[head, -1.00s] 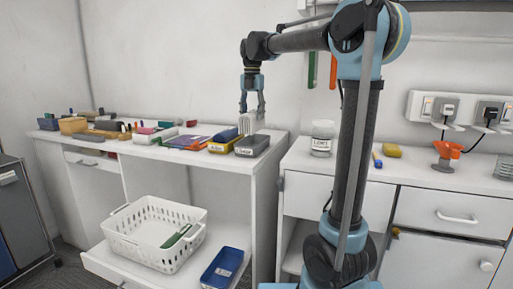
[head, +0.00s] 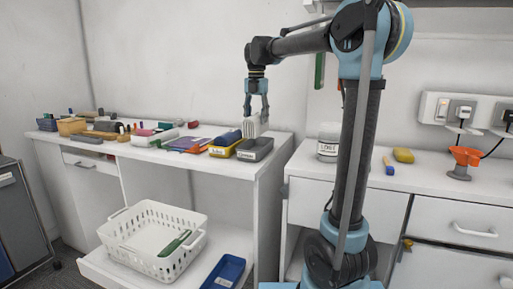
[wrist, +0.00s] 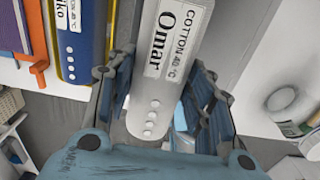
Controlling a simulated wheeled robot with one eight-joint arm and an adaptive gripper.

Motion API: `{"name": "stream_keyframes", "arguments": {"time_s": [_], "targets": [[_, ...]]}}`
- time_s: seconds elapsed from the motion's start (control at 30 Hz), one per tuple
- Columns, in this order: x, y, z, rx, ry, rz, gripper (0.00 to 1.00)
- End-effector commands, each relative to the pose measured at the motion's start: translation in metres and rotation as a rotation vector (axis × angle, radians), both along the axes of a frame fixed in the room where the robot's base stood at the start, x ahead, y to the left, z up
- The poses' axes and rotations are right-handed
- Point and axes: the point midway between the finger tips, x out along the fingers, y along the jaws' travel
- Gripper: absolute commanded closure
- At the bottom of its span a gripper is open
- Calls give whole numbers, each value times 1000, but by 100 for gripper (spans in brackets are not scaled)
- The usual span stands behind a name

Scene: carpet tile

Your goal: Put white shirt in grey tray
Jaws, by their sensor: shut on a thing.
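My gripper (head: 256,113) is shut on the white shirt (head: 256,127), a folded piece held upright between the fingers. In the wrist view the shirt (wrist: 150,105) shows a row of white buttons and a label reading "COTTON 40 °C Omar", with a finger on each side. The grey tray (head: 255,154) sits at the right end of the left table. The shirt's lower edge is over this tray, close to its rim; I cannot tell whether it touches. The tray's inside is mostly hidden.
A yellow tray (head: 221,152) with a blue folded piece (head: 228,138) stands directly left of the grey tray. Books and boxes crowd the table further left. A white basket (head: 125,238) and a blue tray (head: 224,272) are below. A white jar (head: 328,143) stands on the right counter.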

Motion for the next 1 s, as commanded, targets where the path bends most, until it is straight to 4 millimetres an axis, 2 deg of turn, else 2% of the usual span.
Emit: {"name": "stream_keyframes", "arguments": {"time_s": [0.1,0.2,0.47,0.7,1.0], "targets": [[0,0,-21,0,0,0,80],[0,0,-34,0,0,0,80],[0,0,-51,0,0,0,80],[0,0,-81,0,0,1,80],[-1,1,-84,0,0,2,80]]}}
